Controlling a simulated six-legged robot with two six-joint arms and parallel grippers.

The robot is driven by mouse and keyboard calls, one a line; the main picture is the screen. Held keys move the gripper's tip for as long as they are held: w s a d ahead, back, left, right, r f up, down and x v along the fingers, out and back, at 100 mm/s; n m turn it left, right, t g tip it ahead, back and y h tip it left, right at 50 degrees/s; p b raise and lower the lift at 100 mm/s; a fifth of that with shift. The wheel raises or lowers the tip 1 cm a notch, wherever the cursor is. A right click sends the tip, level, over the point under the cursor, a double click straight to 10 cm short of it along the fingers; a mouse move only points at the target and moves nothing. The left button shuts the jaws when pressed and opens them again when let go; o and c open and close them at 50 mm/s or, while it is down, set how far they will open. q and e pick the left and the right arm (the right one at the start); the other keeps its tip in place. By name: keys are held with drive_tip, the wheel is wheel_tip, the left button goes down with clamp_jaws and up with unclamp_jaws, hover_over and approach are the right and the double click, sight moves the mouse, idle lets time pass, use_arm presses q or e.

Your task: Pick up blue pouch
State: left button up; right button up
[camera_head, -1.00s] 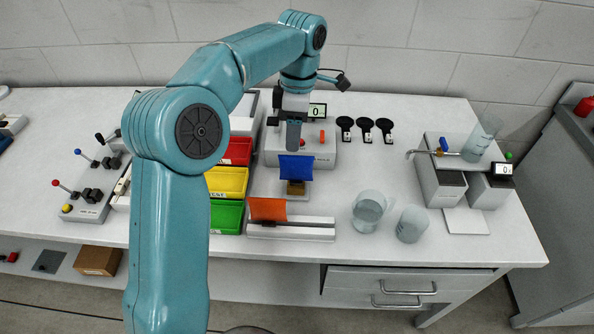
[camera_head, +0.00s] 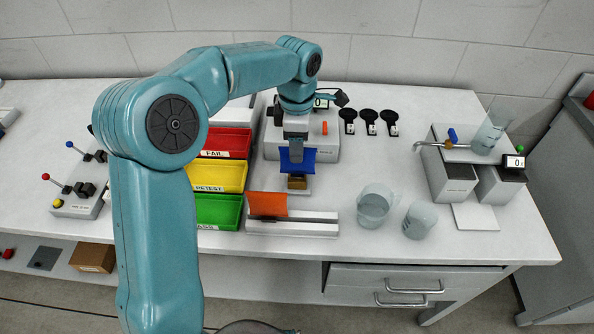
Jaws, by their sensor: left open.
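The blue pouch (camera_head: 298,160) stands upright on the front plate of the grey gantry device, above a small brown block (camera_head: 297,182). My left gripper (camera_head: 296,155) points down from above, with its grey fingers at the pouch's top edge. It overlaps the upper part of the pouch in this view. Its jaws are open, though the gap between the fingers and any contact with the pouch are hard to see. An orange pouch (camera_head: 268,204) stands on a rail nearer the front. My right gripper is not in view.
Red (camera_head: 226,142), yellow (camera_head: 218,176) and green (camera_head: 219,210) trays lie left of the pouch. A jug (camera_head: 375,205) and a beaker (camera_head: 420,219) stand at the front right. Several black paddles (camera_head: 369,116) lie behind. A tap unit (camera_head: 455,170) is farther right.

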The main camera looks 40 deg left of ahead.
sight(298, 173)
use_arm(q)
drive_tip(key=shift+d+f, duration=0.1)
drive_tip(key=shift+f, duration=2.6)
drive_tip(key=shift+f, duration=0.2)
clamp_jaws()
